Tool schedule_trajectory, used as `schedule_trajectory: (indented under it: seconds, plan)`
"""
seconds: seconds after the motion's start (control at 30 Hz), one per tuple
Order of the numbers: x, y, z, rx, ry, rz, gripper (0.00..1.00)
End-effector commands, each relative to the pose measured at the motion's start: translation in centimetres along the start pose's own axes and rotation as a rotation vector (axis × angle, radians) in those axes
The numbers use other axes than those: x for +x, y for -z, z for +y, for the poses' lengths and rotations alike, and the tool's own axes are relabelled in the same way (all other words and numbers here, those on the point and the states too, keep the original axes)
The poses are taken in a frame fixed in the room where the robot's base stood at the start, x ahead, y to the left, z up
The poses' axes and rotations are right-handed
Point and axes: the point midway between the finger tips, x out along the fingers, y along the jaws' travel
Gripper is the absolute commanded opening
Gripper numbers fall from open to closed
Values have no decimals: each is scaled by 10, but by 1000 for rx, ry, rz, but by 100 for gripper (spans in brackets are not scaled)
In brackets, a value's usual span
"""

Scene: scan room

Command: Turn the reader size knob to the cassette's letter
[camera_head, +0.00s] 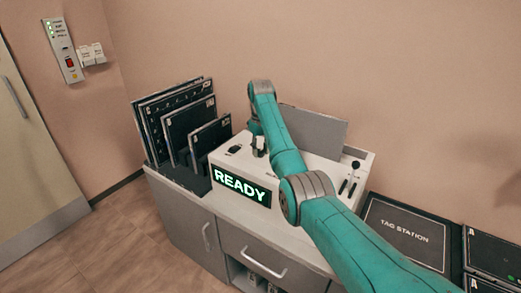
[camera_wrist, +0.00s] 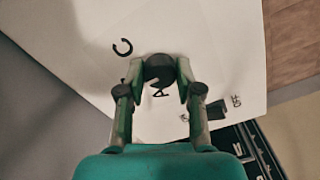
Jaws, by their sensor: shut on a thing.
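The reader (camera_head: 225,160) is a white box on the counter with a lit green READY display (camera_head: 241,186). In the wrist view, my gripper (camera_wrist: 160,76) points down at its white top and is shut on the dark round size knob (camera_wrist: 158,66), one finger on each side. I cannot tell where the knob points. In the head view my gripper (camera_head: 259,147) is mostly behind my arm. A dark cassette marked A (camera_head: 492,252) lies at the far right.
A rack with several dark upright panels (camera_head: 180,125) stands left of the reader. A dark switch marked OFF (camera_wrist: 216,109) is near the knob. Small levers (camera_head: 349,178) stand at the reader's right. A dark TAG STATION pad (camera_head: 405,233) lies on the counter; a wall stands behind.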

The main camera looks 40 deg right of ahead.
Motion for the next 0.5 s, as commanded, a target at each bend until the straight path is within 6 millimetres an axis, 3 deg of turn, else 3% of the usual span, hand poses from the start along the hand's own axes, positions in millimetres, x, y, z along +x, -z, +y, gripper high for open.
schedule_trajectory:
  seconds: [0.43, 0.47, 0.5]
  plan:
    - [0, 0, 0, -8, 0, 0, 0]
    - [0, 0, 0, -8, 0, 0, 42]
    - [0, 0, 0, -8, 0, 0, 52]
